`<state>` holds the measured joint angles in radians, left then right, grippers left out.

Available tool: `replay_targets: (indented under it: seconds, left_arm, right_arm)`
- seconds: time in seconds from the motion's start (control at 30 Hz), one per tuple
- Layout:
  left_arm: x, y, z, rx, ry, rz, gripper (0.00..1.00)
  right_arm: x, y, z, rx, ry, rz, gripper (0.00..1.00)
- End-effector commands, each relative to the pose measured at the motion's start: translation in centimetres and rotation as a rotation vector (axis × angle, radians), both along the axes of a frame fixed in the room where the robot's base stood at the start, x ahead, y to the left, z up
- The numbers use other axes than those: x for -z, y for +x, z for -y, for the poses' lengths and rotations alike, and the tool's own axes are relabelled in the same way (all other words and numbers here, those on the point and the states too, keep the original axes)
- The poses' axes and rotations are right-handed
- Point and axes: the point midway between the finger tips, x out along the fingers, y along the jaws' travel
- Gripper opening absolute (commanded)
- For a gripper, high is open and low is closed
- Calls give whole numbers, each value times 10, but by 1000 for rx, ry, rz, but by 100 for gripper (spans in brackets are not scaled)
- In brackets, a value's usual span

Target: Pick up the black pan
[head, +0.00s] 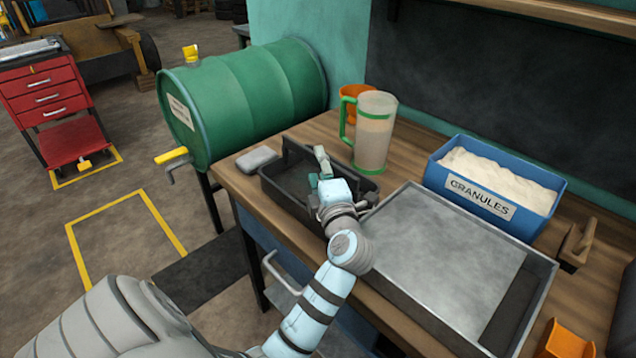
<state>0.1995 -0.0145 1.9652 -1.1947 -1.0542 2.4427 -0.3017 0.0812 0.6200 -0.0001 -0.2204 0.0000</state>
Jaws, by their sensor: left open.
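The black pan (278,193) is a dark, shallow rectangular pan on the wooden workbench, left of a large grey tray. A dark upright part rises at its back edge. My left gripper (318,170) is open, with its fingers over the middle of the pan. I cannot tell whether the fingers touch it. My gripper and wrist hide part of the pan's right side and front wall. My right gripper is not in view.
The large grey tray (415,235) lies close to the right. A green-handled jug (375,135) and an orange container (352,92) stand behind the pan. A blue granules bin (480,198) is at back right. A grey block (256,159) lies left, near a green drum (245,95).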

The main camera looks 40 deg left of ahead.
Motion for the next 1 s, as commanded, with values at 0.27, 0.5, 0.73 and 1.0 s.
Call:
replay_targets:
  seconds: [0.27,0.5,0.73,1.0]
  left_arm:
    - [1,18,-29,-2,0,-1,50]
    - [1,18,-30,-3,0,-1,31]
    - [1,17,-29,-3,0,-1,0]
    - [-1,18,-29,-2,4,3,0]
  right_arm:
    - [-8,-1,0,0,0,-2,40]
    - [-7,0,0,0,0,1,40]
    - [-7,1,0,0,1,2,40]
    - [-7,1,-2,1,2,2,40]
